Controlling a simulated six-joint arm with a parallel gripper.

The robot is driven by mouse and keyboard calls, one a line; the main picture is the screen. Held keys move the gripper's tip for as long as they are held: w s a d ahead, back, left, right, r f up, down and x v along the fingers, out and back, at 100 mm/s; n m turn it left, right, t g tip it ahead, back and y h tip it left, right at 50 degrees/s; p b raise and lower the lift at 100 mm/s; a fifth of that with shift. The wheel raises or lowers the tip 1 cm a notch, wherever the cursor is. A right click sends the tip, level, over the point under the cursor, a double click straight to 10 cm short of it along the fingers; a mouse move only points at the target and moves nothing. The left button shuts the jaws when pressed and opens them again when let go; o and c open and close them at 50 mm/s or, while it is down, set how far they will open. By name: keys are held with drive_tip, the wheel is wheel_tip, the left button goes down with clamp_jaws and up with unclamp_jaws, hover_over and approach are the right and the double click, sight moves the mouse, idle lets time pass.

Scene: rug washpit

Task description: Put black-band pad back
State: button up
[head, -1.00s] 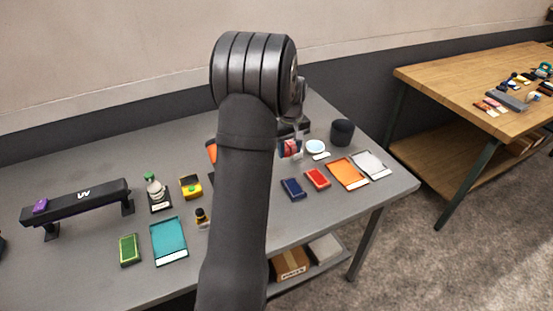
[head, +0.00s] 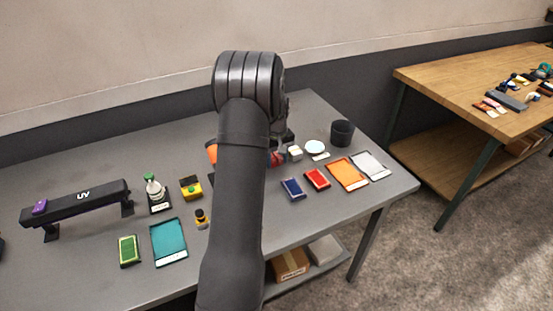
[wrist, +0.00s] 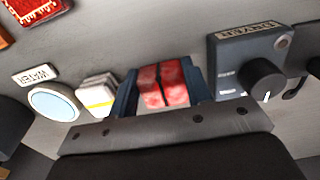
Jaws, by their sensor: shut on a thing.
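The black-band pad (wrist: 163,86) is a red block with a dark band down its middle. In the wrist view it sits between the two dark blue fingers of my gripper (wrist: 162,90), which is shut on it. In the head view a bit of red (head: 276,158) shows beside my arm, which hides most of the gripper. A white pad with a yellow band (wrist: 97,95) stands just left of my gripper in the wrist view. In the head view a white block (head: 295,153) stands right of the red. Whether the held pad touches the table is unclear.
A grey box with a black knob (wrist: 262,78) is close on the right in the wrist view. A round water dish (wrist: 53,103) lies left. In the head view, a black cup (head: 342,132) and red (head: 317,178) and blue (head: 292,189) ink pads lie to the right.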

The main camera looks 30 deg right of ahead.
drive_tip(key=shift+f, duration=0.2)
drive_tip(key=o, duration=0.9)
drive_tip(key=shift+r, duration=0.1)
wheel_tip(320, 180, up, 12)
drive_tip(key=shift+r, duration=0.1)
